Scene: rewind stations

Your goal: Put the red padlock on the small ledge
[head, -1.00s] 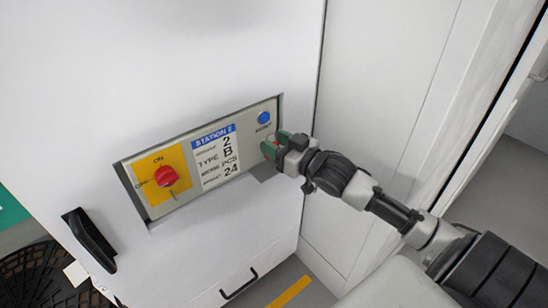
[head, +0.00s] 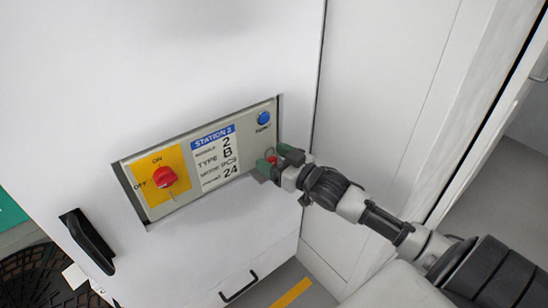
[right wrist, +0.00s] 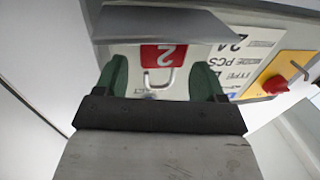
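The red padlock (right wrist: 163,56) has a white 2 on it and a pale shackle. In the right wrist view, which shows the scene upside down, it lies between the green fingers of my right gripper (right wrist: 160,82), with gaps visible on both sides. The gripper looks open around it. A grey flat plate, apparently the small ledge (right wrist: 165,22), is right by the padlock's body; whether they touch is unclear. In the head view my right gripper (head: 273,160) is at the panel's lower right corner, with a bit of red between its fingers. My left gripper is out of view.
The Station 2 panel (head: 240,152) has a red rotary switch (head: 166,178) on yellow and a blue button (head: 264,118). It is recessed in a white cabinet (head: 210,60). A black handle (head: 88,240) protrudes at lower left.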

